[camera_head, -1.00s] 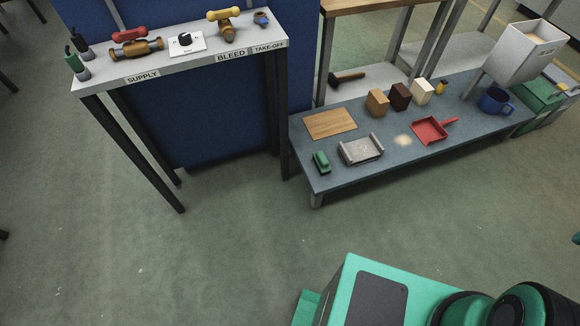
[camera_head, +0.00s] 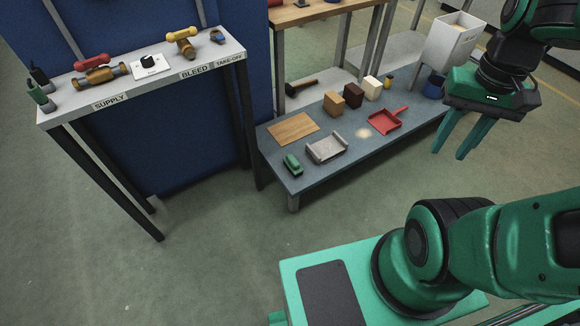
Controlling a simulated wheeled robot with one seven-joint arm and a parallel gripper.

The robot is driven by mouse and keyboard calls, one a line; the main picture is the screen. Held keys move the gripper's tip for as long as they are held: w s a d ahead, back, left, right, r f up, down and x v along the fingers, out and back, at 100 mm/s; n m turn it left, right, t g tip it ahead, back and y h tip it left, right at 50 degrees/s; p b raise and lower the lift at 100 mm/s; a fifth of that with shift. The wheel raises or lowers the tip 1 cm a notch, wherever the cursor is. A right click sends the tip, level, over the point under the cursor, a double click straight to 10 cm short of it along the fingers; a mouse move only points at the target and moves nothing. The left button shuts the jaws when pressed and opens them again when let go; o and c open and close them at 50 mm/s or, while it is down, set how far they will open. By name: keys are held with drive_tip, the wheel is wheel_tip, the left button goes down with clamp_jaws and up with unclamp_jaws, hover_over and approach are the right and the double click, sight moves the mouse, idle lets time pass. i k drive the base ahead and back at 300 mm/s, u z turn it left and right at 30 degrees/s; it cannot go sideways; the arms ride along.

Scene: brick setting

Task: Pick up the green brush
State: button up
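The green brush (camera_head: 292,164) lies at the near left corner of the low grey bench (camera_head: 322,181), next to a grey metal tray. My gripper (camera_head: 452,147) is at the right, in the air in front of the bench's right end. Its two green fingers point down, with a gap between them and nothing in it. It is well to the right of the brush and apart from it.
On the bench are a wooden board (camera_head: 293,129), a grey metal tray (camera_head: 327,148), a red dustpan (camera_head: 386,120), several blocks, a hammer (camera_head: 301,86) and a blue mug (camera_head: 433,86). A taller table (camera_head: 120,97) with valves stands left. The floor in front is clear.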

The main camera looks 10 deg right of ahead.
sight(292, 164)
drive_tip(key=u, duration=0.05)
drive_tip(key=i, duration=1)
drive_tip(key=z, duration=0.05)
